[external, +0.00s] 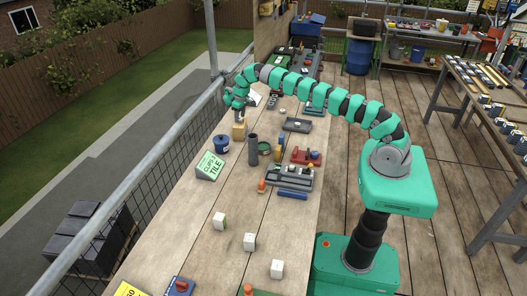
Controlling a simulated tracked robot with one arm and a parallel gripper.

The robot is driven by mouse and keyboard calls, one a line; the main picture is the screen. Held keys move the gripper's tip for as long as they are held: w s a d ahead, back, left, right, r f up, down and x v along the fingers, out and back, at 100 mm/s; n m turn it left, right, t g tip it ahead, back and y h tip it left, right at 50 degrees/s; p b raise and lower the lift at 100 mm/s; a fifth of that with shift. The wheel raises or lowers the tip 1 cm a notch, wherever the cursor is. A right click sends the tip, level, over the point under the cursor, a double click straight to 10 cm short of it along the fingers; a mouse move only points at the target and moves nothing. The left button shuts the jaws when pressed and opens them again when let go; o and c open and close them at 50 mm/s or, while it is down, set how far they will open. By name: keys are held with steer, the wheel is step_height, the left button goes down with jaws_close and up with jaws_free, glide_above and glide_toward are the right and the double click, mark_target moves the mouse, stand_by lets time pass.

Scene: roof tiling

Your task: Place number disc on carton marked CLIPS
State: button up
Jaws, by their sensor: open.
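A carton with a green and white face (210,166) stands on the wooden bench, left of the middle. Its dark lettering seems to read CLIPS and TILE. My gripper (239,116) is open and points down over the bench, beyond the carton and a little to its right. A small tan block (239,132) is just below the gripper; I cannot tell whether they touch. I cannot make out a number disc at this size.
A blue tin (221,144) stands behind the carton, and a dark upright cylinder (253,149) is to its right. A grey tray (290,178) with small parts lies further right. A rail (150,155) runs along the left.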

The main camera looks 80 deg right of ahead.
step_height(320, 180, up, 11)
steer(key=s, duration=0.1)
steer(key=shift+s+a, duration=0.15)
steer(key=shift+a, duration=0.05)
stand_by(0.4)
steer(key=s+a+r+t, duration=0.15)
steer(key=a+r, duration=0.35)
steer(key=r, duration=0.7)
steer(key=s+a+r+n+t+h, duration=0.1)
steer(key=a+r+t, duration=0.25)
steer(key=r, duration=0.75)
steer(key=s+a+r+t, duration=0.2)
steer(key=a+r, duration=0.3)
steer(key=r, duration=0.7)
steer(key=s+a+r+t, duration=0.3)
steer(key=s+a+r, duration=0.3)
steer(key=s+r, duration=0.3)
steer(key=s+a+r+n+t+y, duration=0.1)
steer(key=s+a+r+t, duration=0.3)
steer(key=s+r, duration=0.6)
steer(key=s+a, duration=0.2)
steer(key=s, duration=0.3)
steer(key=shift+s+r, duration=0.25)
steer(key=shift+r, duration=0.05)
steer(key=shift+f, duration=0.1)
